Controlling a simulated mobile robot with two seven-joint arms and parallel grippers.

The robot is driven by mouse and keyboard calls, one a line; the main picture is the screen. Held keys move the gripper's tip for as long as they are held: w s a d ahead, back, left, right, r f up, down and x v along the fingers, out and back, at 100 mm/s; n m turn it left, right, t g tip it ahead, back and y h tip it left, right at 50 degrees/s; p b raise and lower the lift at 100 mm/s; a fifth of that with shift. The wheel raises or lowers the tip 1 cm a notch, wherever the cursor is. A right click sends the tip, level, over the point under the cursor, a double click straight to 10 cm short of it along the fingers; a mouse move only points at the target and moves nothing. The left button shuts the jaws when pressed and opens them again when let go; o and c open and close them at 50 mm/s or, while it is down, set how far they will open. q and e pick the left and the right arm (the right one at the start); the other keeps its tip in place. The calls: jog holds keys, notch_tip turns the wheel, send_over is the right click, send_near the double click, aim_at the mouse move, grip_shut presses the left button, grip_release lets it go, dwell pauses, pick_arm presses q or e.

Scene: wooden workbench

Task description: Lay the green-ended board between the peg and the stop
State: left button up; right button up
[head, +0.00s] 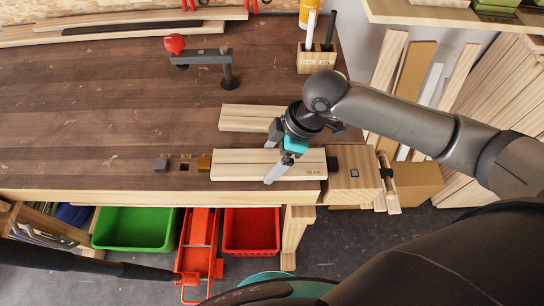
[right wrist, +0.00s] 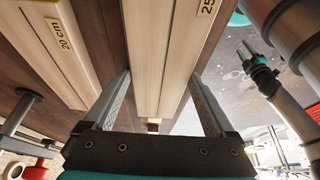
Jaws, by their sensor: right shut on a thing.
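My right gripper (head: 279,164) is shut across a pale board (head: 240,163) marked 25 cm at the bench's front edge. In the right wrist view a finger stands on each side of this board (right wrist: 154,60). A brass-coloured peg (head: 204,163) is close by its left end, and a dark stop (head: 332,163) is close by its right end. I cannot tell whether the board touches either, or rests fully on the bench. No green end shows. My left gripper (right wrist: 246,55) appears open and empty, away from the bench, in the right wrist view.
A second pale board (head: 245,117), marked 20 cm in the right wrist view (right wrist: 60,40), lies just behind. A red-knobbed clamp (head: 200,58) and a wooden pen block (head: 316,58) stand farther back. The bench's left middle is clear. Green (head: 135,229) and red bins are below.

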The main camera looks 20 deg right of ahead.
jog(key=o, duration=1.2)
jog(key=p+v, duration=0.2)
jog(key=v, duration=1)
jog(key=shift+r+p, duration=0.15)
jog(key=shift+p, duration=0.25)
